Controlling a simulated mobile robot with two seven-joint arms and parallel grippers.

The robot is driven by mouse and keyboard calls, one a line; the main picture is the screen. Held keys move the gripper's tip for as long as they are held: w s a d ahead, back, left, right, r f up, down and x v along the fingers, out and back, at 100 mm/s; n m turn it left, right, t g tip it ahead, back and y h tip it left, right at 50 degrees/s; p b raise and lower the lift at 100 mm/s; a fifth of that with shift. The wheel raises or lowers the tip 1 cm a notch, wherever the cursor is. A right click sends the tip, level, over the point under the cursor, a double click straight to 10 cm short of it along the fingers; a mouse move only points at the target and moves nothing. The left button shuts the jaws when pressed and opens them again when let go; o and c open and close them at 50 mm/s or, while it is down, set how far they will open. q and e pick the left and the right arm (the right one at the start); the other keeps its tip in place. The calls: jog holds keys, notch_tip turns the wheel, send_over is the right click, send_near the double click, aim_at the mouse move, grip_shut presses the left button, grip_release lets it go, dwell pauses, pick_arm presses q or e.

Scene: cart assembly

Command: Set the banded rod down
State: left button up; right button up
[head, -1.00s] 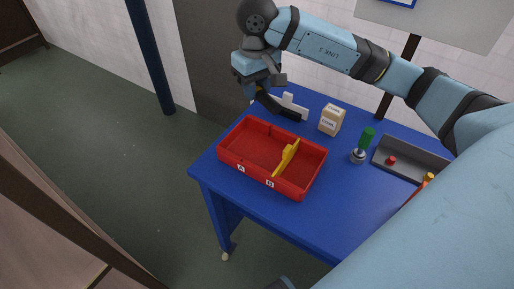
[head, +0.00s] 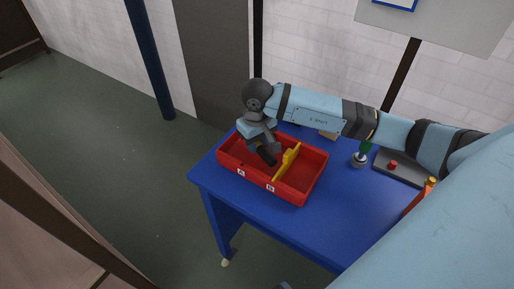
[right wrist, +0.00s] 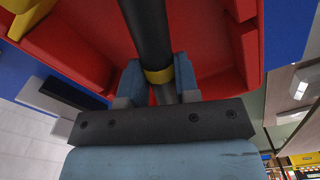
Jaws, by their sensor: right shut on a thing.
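The banded rod (right wrist: 146,28) is dark with a yellow band (right wrist: 158,76). My right gripper (right wrist: 158,82) is shut on it around the band, with a finger on each side. In the head view my right gripper (head: 261,141) is over the compartment marked A of the red tray (head: 229,163), left of the yellow divider (head: 285,164). The dark rod (head: 267,156) points down into that compartment. I cannot tell whether it touches the floor. The tray also fills the top of the right wrist view (right wrist: 205,25). My left gripper is not in view.
The tray stands on a blue table (head: 335,210). A green-handled tool (head: 360,157) stands right of it, then a grey tray (head: 409,176) with a red piece (head: 392,165). A tan box (head: 328,134) is partly hidden behind my arm. The table's front is clear.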

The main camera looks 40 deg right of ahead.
jog(key=shift+f, duration=1.2)
jog(key=shift+f+b, duration=0.2)
jog(key=shift+b, duration=0.1)
jog(key=o, duration=0.9)
jog(key=shift+o, duration=0.2)
jog(key=shift+r, duration=0.1)
notch_tip(320, 180, up, 12)
jog(key=shift+r+p, duration=0.1)
jog(key=shift+p, duration=0.35)
jog(key=shift+r, duration=0.1)
